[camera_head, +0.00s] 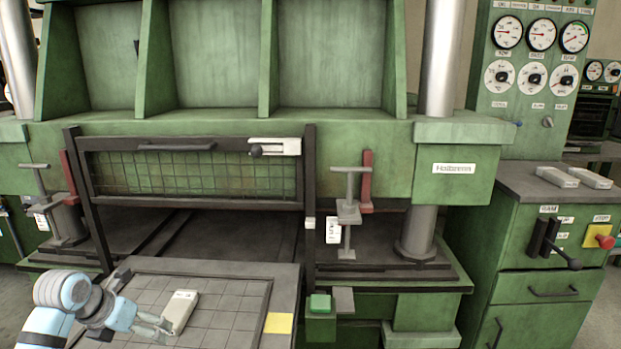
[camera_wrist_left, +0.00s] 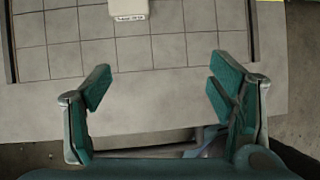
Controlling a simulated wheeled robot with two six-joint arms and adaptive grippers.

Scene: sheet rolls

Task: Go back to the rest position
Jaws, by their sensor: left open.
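My left gripper (camera_head: 158,322) comes in from the lower left of the head view, over the front table. In the left wrist view the left gripper (camera_wrist_left: 160,80) has its two teal-padded fingers spread wide with nothing between them. A pale block (camera_head: 180,312) with a small label lies on the tiled table just beyond the fingers. The block also shows at the top edge of the left wrist view (camera_wrist_left: 130,12), ahead of the fingertips and apart from them, partly cut off. My right gripper is in neither view.
The tiled table (camera_head: 245,302) stands before a green press (camera_head: 300,128) with a raised mesh guard (camera_head: 200,176). A yellow patch (camera_head: 279,323) marks the table's right side. A green cabinet (camera_head: 545,315) on the right carries two pale blocks (camera_head: 557,177) and a lever (camera_head: 553,246).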

